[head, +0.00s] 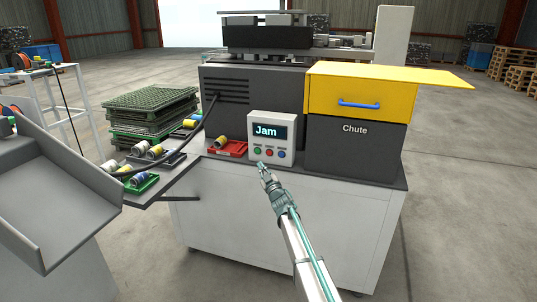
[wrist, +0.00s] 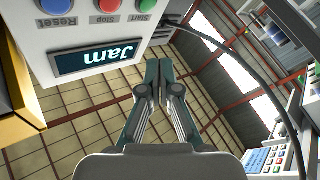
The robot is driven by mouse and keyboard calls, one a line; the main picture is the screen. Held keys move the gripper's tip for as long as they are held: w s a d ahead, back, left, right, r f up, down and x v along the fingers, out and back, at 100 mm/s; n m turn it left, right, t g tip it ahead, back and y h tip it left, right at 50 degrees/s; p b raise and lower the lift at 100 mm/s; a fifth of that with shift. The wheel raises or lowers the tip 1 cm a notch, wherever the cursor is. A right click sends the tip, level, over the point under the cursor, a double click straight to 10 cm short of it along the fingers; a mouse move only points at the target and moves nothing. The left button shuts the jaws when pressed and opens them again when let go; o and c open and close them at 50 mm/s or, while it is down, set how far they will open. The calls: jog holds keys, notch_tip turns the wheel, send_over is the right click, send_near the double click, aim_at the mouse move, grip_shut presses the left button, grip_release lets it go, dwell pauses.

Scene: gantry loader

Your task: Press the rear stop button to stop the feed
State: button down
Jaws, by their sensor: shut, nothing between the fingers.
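A white control box (head: 285,119) stands on the machine's bench, its screen reading "Jam" (head: 267,132). Below the screen are a green, a red (head: 269,152) and a blue button in a row. In the wrist view the box appears upside down, with the red button (wrist: 109,5) labelled Stop between green Start (wrist: 147,4) and blue Reset (wrist: 56,6). My gripper (head: 262,166) is shut and empty, just in front of and below the buttons. Its closed fingertips (wrist: 158,66) show beside the screen, apparently apart from the box. I cannot make out a separate rear stop button.
A red tray (head: 238,153) with a can stands left of the box. The dark Chute housing (head: 354,150) with a yellow drawer (head: 345,91) is on the right. A black cable (head: 188,135) runs at the left. A keypad (wrist: 267,160) shows in the wrist view.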

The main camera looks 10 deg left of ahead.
aim_at(269, 153)
jog(key=shift+s+a+r, duration=0.15)
jog(key=shift+s+r, duration=0.1)
jog(key=shift+r, duration=0.05)
jog(key=shift+w, duration=0.15)
jog(key=shift+w+d+p, duration=0.3)
jog(key=shift+w+p, duration=0.1)
jog(key=shift+w, duration=1)
jog(key=shift+w+d+p, duration=0.35)
jog(key=shift+w+p, duration=0.1)
jog(key=shift+w, duration=0.95)
jog(key=shift+w+d+p, duration=0.3)
jog(key=shift+w+p, duration=0.1)
jog(key=shift+w, duration=1)
jog(key=shift+w, duration=0.1)
jog(key=shift+w+d, duration=0.1)
jog(key=shift+w, duration=0.2)
